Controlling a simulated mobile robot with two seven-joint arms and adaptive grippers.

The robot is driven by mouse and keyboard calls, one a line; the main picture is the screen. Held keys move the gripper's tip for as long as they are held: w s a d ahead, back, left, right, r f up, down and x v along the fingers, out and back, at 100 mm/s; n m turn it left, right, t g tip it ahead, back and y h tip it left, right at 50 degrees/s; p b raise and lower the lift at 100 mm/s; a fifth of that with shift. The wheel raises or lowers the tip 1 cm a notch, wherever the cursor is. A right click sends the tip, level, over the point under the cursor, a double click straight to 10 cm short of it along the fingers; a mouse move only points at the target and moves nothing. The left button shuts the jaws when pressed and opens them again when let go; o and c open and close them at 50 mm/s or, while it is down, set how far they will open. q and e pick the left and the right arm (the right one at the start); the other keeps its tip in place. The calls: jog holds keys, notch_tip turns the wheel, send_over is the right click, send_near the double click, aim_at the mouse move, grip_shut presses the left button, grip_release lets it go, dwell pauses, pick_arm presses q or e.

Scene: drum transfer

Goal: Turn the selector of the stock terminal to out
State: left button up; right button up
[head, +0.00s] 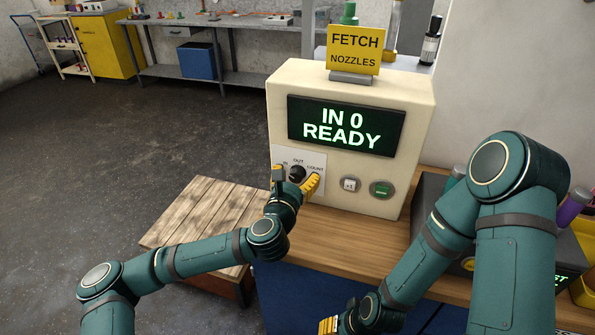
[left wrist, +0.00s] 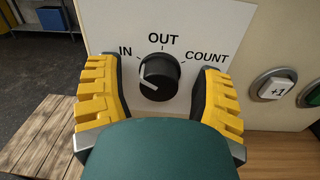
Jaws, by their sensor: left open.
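The stock terminal (head: 420,100) is a cream box on the bench, and its screen (head: 346,126) reads "IN 0 READY". Its selector (left wrist: 159,77) is a round black knob on a white plate marked IN, OUT and COUNT. The knob's white pointer mark faces left, on the IN side and slightly downward. My left gripper (head: 297,178) is open in front of the plate. In the left wrist view its yellow fingers stand on either side of the knob, with gaps visible. My right gripper (head: 328,325) shows only partly at the bottom edge.
A "+1" button (head: 349,185) and a green button (head: 381,189) sit right of the selector. A yellow "FETCH NOZZLES" sign (head: 354,50) stands on top. A wooden pallet (head: 200,210) lies left of the bench (head: 335,225). A dark unit stands at right.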

pick_arm(q)
jog(key=shift+s, duration=0.1)
jog(key=shift+c, duration=0.4)
grip_shut()
